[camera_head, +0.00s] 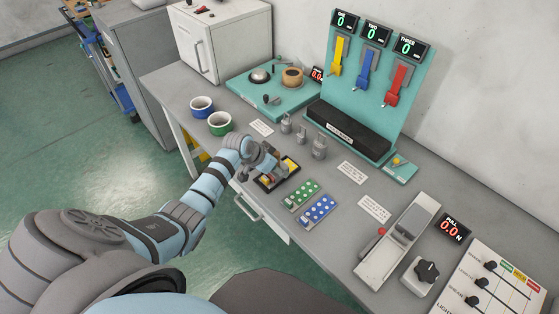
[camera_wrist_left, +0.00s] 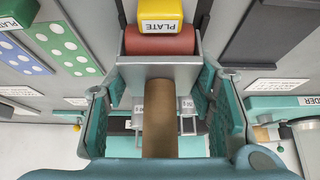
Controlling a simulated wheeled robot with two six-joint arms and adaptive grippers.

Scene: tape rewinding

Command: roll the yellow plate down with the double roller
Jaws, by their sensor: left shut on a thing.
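My left gripper (camera_head: 268,163) is low over a dark tray on the bench and is shut on the double roller. In the left wrist view the roller has a brown cylindrical handle (camera_wrist_left: 160,125) between the fingers, a grey metal frame (camera_wrist_left: 160,71) and a red roller (camera_wrist_left: 160,42). A yellow block labelled PLATE (camera_wrist_left: 160,17) overlaps the red roller's far edge; I cannot tell whether they touch. Yellow also shows beside the gripper in the head view (camera_head: 290,163). The gripper hides most of the roller there. My right gripper is out of view.
Green (camera_head: 303,194) and blue (camera_head: 319,210) dotted plates lie right of the tray. Metal weights (camera_head: 319,148) stand behind. Blue (camera_head: 202,106) and green (camera_head: 220,123) cups stand at left. A teal display stand (camera_head: 371,82) and a pull device (camera_head: 398,240) bound the bench.

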